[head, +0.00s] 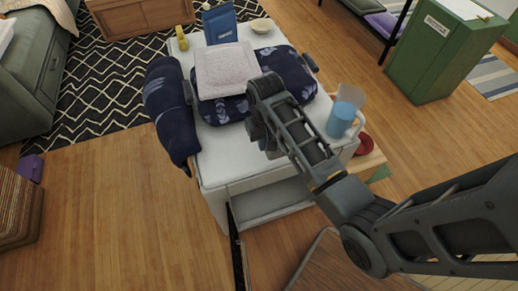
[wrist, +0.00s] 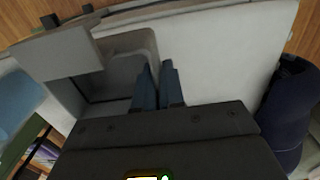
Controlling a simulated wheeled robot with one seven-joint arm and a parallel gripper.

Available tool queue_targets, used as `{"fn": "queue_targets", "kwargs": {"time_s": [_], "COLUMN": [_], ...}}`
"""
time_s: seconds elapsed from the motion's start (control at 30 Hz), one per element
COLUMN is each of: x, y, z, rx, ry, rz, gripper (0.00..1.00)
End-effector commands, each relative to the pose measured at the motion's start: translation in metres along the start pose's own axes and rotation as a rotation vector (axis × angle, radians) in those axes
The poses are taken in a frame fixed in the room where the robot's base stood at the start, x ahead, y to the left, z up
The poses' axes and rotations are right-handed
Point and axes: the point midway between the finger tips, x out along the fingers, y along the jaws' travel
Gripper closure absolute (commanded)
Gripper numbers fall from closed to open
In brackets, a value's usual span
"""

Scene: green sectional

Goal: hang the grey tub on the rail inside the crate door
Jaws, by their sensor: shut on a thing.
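The grey tub (wrist: 118,62) is a box-like open container in the wrist view, with its hollow side showing and a flat flange at the upper left. My gripper (wrist: 158,75) is shut on the tub's wall, one finger on each side. In the head view my gripper (head: 262,135) is over the front part of the white crate's top (head: 215,165), and the tub is mostly hidden behind my arm. The crate's front shows a recess (head: 268,200) below the top. A thin dark upright edge (head: 237,245) stands there; I cannot tell if it is the door. No rail is visible.
On the crate lie a pale folded cloth (head: 225,70), dark blue patterned cushions (head: 295,75), a blue pitcher (head: 342,115), a blue pouch (head: 219,24) and a bowl (head: 261,25). A dark blue roll (head: 170,105) hangs at its left.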

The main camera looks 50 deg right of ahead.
Motion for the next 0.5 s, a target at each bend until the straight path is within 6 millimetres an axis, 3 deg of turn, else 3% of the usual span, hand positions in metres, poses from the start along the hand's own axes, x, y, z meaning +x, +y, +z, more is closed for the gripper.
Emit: {"fn": "queue_targets", "kwargs": {"time_s": [0.17,0.5], "x": [0.009,0.047], "y": [-0.013,-0.014], "z": [-0.009,-0.009], "rx": [0.001,0.001], "ry": [0.0,0.0], "rz": [0.0,0.0], "gripper": [1.0,1.0]}}
